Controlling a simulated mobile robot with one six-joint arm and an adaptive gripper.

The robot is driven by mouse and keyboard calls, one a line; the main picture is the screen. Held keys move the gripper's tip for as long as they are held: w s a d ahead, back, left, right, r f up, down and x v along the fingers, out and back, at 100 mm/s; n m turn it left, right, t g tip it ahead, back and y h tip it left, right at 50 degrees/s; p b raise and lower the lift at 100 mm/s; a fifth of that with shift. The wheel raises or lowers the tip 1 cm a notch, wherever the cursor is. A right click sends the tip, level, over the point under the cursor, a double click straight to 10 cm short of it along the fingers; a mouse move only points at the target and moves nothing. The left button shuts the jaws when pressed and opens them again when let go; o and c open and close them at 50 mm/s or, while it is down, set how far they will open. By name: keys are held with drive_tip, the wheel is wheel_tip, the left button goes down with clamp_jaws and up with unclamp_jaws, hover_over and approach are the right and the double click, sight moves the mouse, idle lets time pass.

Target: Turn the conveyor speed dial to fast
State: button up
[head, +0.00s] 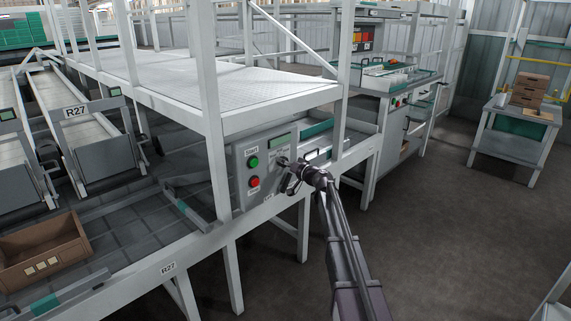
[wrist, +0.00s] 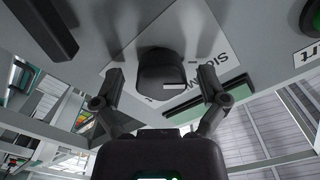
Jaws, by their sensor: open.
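The speed dial (wrist: 160,75) is a dark round knob with a small white mark on its edge. It sits on a white label (wrist: 212,42) whose upside-down lettering is partly covered. My gripper (wrist: 161,80) is open, with one finger on each side of the dial; contact cannot be told. In the head view my gripper (head: 287,175) is at the right part of the grey control panel (head: 240,188) and hides most of the dial there. The dial's exact setting cannot be read.
A green start button (head: 254,162) and a red button (head: 254,182) are on the panel's left side. A white post (head: 215,150) stands close left of the panel, another post (head: 344,80) to its right. A brown crate (head: 45,250) lies at the left.

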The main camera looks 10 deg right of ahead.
drive_tip(key=c, duration=1.1)
drive_tip(key=shift+d, duration=0.15)
drive_tip(key=shift+c, duration=0.2)
